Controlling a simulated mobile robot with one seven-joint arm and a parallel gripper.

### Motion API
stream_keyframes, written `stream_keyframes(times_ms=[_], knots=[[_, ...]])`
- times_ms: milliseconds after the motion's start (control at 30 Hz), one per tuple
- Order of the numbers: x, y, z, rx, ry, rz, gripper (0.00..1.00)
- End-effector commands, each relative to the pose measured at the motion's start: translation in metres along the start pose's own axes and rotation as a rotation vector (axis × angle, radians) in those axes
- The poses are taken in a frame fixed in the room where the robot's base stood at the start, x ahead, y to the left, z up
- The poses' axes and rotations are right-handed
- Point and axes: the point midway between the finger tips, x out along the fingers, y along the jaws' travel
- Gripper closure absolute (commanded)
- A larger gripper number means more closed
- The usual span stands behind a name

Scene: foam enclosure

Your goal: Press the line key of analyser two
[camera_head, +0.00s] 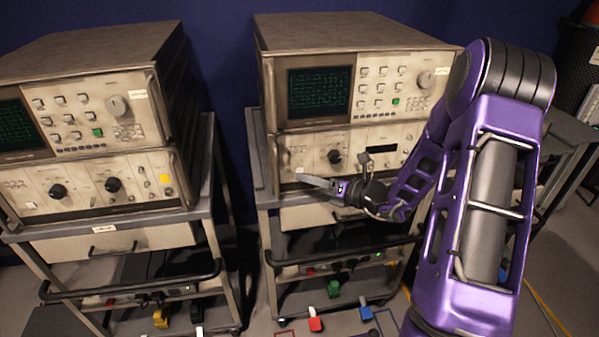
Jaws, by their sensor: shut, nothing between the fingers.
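Two beige analysers stand on carts, a left one (85,85) and a right one (350,35). Their labels are too small to read, so I cannot tell which is analyser two. Each has a dark green screen, several grey keys and one green key, on the left (98,132) and on the right (396,101). A pale key (31,205) shows low on the left analyser's lower panel. My gripper (303,174) is shut and empty, in front of the right analyser's lower left panel. It hides part of that panel; I cannot tell whether it touches.
Front rails (130,288) run across both carts, with a drawer under each analyser. My purple arm covers the right side. Red (316,324) and blue (366,313) connectors lie on the floor near the right cart. A narrow gap separates the carts.

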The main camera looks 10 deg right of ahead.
Motion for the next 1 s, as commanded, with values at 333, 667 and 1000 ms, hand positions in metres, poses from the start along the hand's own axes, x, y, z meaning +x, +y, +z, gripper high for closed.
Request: stream_keyframes(times_ms=[333, 667, 1000], knots=[[0.0, 0.0, 0.0, 0.0, 0.0, 0.0, 1.0], [0.0045, -0.0028, 0.0036, 0.0, 0.0, 0.001, 1.0], [0.0065, -0.0044, 0.0046, 0.0, 0.0, 0.0, 1.0]])
